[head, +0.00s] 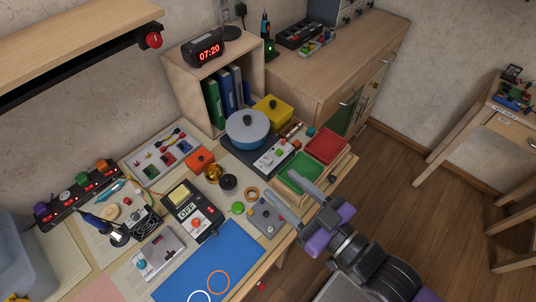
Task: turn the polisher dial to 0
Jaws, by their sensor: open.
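No polisher label is readable, so I cannot tell which device is the polisher. A grey box with a small knob (266,215) lies right of the blue mat, next to my left finger. A silver box with a teal knob (161,252) sits left of the mat; its lettering is too small to read. A dark meter (192,209) between them has a screen reading OFF and an orange-red dial (196,223). My gripper (281,184) is open and empty, its fingers pointing up-left over the bench's right part. Dial settings are too small to read.
A blue pot (247,127) stands on a hot plate (268,163) at the back. Green (299,172) and red (327,146) trays are by my fingers. A blue mat (212,266) with rings lies in front. A power strip (76,194) is at left.

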